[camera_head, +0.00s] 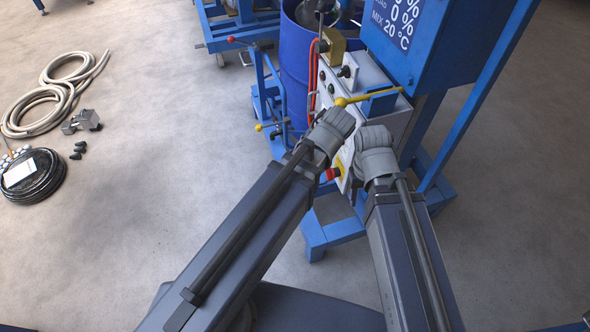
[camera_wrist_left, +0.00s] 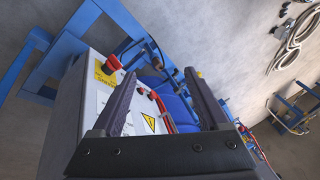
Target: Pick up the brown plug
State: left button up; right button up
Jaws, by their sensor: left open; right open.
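In the head view, my left wrist (camera_head: 333,128) is below and nearer than the block. My right gripper (camera_head: 374,140) is right of it, apart from the block; its fingertips are not clearly visible. It is open.
A yellow-handled lever (camera_head: 368,97) crosses the panel. A red stop button (camera_wrist_left: 108,65) is on the panel. A blue drum (camera_head: 296,75) stands behind left, and a blue display box (camera_head: 440,45) rises at right. Coiled hoses (camera_head: 40,95) lie on open floor at left.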

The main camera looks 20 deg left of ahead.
pick_arm(q)
jog(key=w+a+f+n+t+y+b, duration=0.1)
jog(key=w+a+f+n+t+b, duration=0.1)
jog(key=w+f+b, duration=0.4)
jog(key=w+a+f+n+t+y+b, duration=0.2)
jog(key=w+f+t+b, duration=0.2)
jog(key=f+b, duration=1.2)
jog(key=w+a+f+n+t+y+b, duration=0.1)
jog(key=w+f+b, duration=0.9)
jog(key=b, duration=1.1)
jog(key=shift+a+f+n+t+y+b, duration=0.35)
jog(key=shift+a+n+t, duration=0.55)
jog(key=shift+t, duration=0.3)
jog(key=shift+w, duration=0.1)
jog(key=b+x, duration=0.1)
jog(key=x, duration=0.1)
jog(key=f+b+x, duration=0.1)
jog(key=x, duration=0.1)
jog(key=b+x, duration=0.1)
jog(key=x, duration=0.2)
jog(key=shift+f, duration=0.2)
jog(key=shift+a, duration=0.3)
